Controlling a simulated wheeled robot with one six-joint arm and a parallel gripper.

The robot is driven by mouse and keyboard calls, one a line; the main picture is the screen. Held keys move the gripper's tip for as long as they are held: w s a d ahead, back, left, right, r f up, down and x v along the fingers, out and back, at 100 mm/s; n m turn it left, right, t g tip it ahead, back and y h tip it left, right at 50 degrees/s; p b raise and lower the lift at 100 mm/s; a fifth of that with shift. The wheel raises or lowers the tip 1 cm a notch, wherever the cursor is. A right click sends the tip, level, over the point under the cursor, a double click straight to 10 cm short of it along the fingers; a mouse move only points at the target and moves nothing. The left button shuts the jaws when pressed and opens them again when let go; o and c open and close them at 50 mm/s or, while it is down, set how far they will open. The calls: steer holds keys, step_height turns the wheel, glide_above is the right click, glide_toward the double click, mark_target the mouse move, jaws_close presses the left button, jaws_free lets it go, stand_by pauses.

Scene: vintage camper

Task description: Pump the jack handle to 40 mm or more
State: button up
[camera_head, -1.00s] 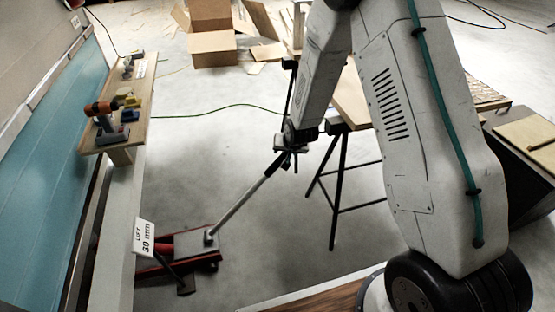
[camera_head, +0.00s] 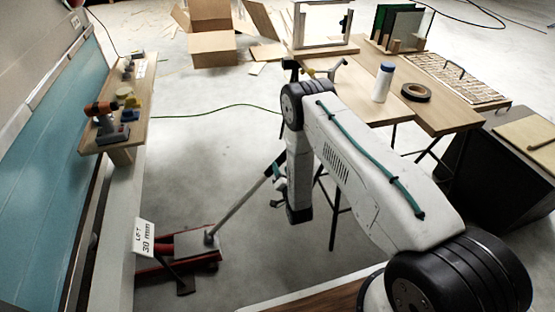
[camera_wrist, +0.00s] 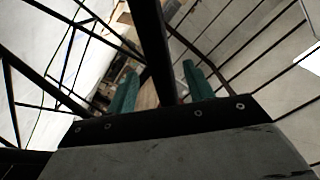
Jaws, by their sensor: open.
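The red floor jack (camera_head: 190,245) sits on the floor at lower left in the head view. Its long handle (camera_head: 235,209) slopes up to the right and ends in a dark grip. A white sign (camera_head: 145,238) beside the jack reads "LIFT 30 mm". My gripper (camera_head: 278,180) is by the handle's upper end, partly hidden by my arm. In the wrist view my gripper (camera_wrist: 161,82) shows two teal fingers apart, with the dark handle grip (camera_wrist: 153,45) appearing between them. I cannot tell whether the fingers touch it.
A trestle table (camera_head: 360,90) with a white bottle (camera_head: 382,82) and a tape roll (camera_head: 417,92) stands behind my arm. A shelf with a drill (camera_head: 102,110) is at left. Cardboard boxes (camera_head: 212,45) lie at the back.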

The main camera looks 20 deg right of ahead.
mark_target(277, 159)
steer(key=w, duration=0.6)
steer(key=shift+w, duration=0.3)
